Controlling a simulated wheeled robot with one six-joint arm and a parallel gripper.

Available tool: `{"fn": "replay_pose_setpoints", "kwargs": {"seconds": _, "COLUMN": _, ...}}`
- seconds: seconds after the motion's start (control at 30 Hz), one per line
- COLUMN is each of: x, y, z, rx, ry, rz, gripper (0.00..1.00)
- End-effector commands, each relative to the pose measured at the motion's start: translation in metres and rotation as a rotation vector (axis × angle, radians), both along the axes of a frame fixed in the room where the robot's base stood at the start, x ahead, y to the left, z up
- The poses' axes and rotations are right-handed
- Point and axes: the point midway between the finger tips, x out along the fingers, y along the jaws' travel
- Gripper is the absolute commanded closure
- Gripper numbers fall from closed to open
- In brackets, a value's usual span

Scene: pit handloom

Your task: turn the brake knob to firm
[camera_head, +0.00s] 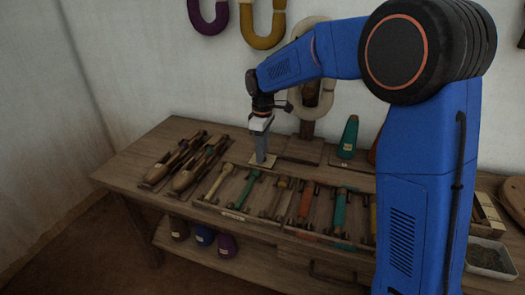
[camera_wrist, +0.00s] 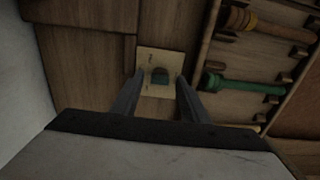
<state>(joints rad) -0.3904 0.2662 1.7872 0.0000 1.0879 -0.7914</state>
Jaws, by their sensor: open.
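The brake knob (camera_wrist: 160,75) is a small dark, rounded piece on a cream plate (camera_wrist: 162,56) with small marks too fine to read. The plate also shows on the bench in the head view (camera_head: 254,163), where my gripper hides the knob. My gripper (camera_head: 262,157) points down just over the plate. In the wrist view its two fingers stand apart, one on each side of the knob, with gaps between. I cannot tell how far down the fingertips reach beside the knob, or which setting it shows.
A rack of colored bobbins (camera_head: 240,189) lies close in front of the plate. Two long wooden shuttles (camera_head: 195,167) lie to the left. A wooden stand (camera_head: 304,149) and a green cone (camera_head: 348,137) stand to the right. The wall is close behind.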

Motion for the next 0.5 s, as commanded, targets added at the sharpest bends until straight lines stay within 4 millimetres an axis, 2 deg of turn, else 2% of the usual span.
{"fn": "replay_pose_setpoints", "kwargs": {"seconds": 0.1, "x": 0.0, "y": 0.0, "z": 0.0001, "rx": 0.0, "ry": 0.0, "rz": 0.0, "gripper": 0.59}}
{"fn": "replay_pose_setpoints", "kwargs": {"seconds": 0.27, "x": 0.0, "y": 0.0, "z": 0.0001, "rx": 0.0, "ry": 0.0, "rz": 0.0, "gripper": 0.98}}
{"fn": "replay_pose_setpoints", "kwargs": {"seconds": 0.3, "x": 0.0, "y": 0.0, "z": 0.0001, "rx": 0.0, "ry": 0.0, "rz": 0.0, "gripper": 1.0}}
{"fn": "replay_pose_setpoints", "kwargs": {"seconds": 0.5, "x": 0.0, "y": 0.0, "z": 0.0002, "rx": 0.0, "ry": 0.0, "rz": -0.009, "gripper": 1.0}}
